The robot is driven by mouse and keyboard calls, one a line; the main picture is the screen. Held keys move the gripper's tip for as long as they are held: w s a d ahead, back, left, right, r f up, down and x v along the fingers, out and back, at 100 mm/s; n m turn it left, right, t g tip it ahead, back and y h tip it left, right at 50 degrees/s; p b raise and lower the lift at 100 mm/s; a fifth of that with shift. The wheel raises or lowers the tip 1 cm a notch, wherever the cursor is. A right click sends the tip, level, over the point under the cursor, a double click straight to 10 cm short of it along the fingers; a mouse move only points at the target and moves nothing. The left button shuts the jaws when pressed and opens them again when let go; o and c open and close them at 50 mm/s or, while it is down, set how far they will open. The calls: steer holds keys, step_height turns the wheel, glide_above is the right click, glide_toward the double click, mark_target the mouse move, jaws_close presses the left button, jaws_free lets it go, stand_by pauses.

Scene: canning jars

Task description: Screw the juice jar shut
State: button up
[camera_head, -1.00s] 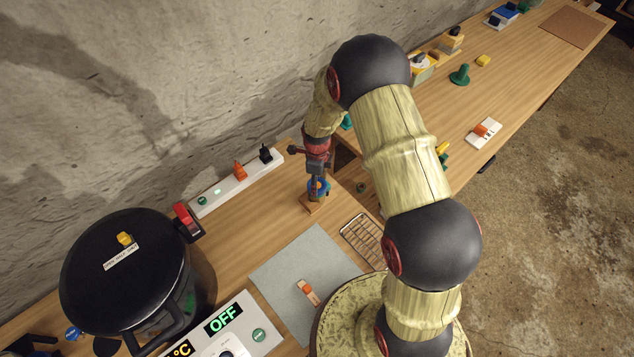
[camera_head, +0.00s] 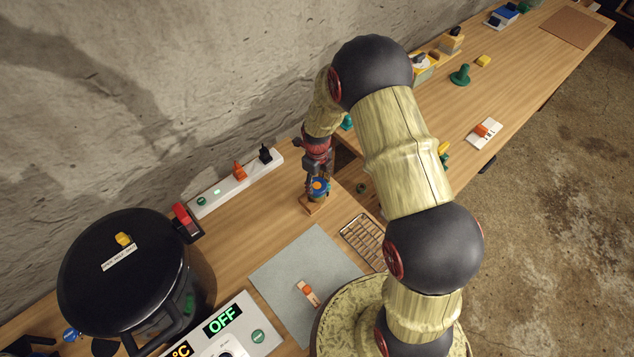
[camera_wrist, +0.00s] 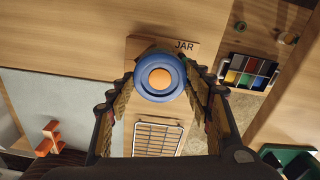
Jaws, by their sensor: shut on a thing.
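The jar's lid is a blue ring with an orange centre (camera_wrist: 160,79), seen from above in the wrist view. It also shows in the head view (camera_head: 319,185). My gripper (camera_wrist: 160,88) is shut on the blue lid, one finger on each side of its rim. The lid sits over a wooden block labelled JAR (camera_wrist: 184,46), whose edge also shows in the head view (camera_head: 312,207). The jar's body is mostly hidden under the lid and fingers. I cannot tell how tightly the lid is seated.
A wire rack (camera_head: 362,240) and a grey mat (camera_head: 300,280) lie in front of the block. A white strip with switches (camera_head: 236,184) runs along the wall. A large black pot (camera_head: 130,275) stands at the left. An opening in the bench lies just right of the block.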

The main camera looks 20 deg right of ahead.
mark_target(317, 185)
steer(key=m, duration=0.4)
steer(key=o, duration=1.3)
steer(key=shift+o, duration=0.4)
steer(key=shift+r, duration=0.1)
step_height(317, 185, up, 12)
